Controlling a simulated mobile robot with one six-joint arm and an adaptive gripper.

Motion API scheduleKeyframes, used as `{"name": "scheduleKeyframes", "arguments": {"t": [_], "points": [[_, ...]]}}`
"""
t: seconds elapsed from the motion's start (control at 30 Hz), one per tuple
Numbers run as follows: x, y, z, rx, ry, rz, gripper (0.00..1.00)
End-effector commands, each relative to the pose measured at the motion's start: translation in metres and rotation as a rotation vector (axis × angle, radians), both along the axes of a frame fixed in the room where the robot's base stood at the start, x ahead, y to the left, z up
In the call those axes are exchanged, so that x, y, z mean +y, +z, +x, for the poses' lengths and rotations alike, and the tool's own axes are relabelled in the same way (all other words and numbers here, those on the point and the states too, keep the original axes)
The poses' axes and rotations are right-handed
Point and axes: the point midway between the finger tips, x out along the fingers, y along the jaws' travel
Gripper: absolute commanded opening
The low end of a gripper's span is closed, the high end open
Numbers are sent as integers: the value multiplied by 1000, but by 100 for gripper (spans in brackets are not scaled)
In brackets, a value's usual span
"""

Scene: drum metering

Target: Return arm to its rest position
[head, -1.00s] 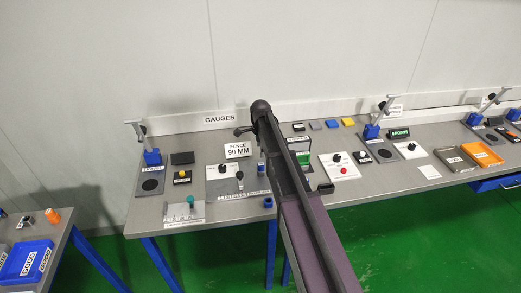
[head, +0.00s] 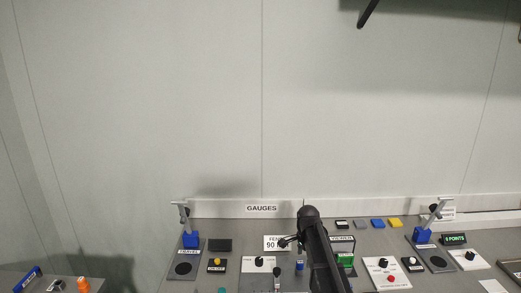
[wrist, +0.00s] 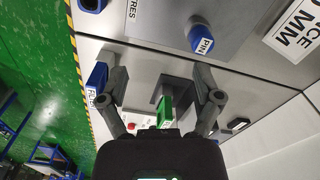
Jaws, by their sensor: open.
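My arm (head: 318,255) reaches up from the bottom of the head view, over the bench. My gripper (head: 284,243) is small there and partly covers the "FENCE 90 MM" sign. In the wrist view my gripper (wrist: 160,82) has its two dark fingers spread wide with nothing held between them. A green block (wrist: 165,110) shows beyond and between the fingers. A blue block (wrist: 97,80) appears behind the left finger, and a blue piece marked "PIN" (wrist: 201,38) lies above the right finger. I cannot tell whether the fingers touch anything.
The bench (head: 240,281) runs along the wall, with a "GAUGES" label (head: 262,208) at its back. A blue gauge stand (head: 190,240) is at left and another (head: 422,235) at right. Control panels crowd the bench. A side table (head: 20,283) is at lower left.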

Motion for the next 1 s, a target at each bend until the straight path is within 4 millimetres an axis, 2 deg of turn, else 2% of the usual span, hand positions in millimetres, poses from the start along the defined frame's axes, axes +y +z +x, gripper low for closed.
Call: {"name": "scheduleKeyframes", "arguments": {"t": [0.03, 0.1, 0.7, 0.83, 1.0], "points": [[-1, 0, -21, 0, 63, 0, 83], [-1, 0, -39, 0, 160, 0, 83], [-5, 0, -192, 1, 985, -1, 83], [-6, 0, -215, 1, 1119, -1, 83], [-6, 0, -229, 1, 1218, -1, 83]]}}
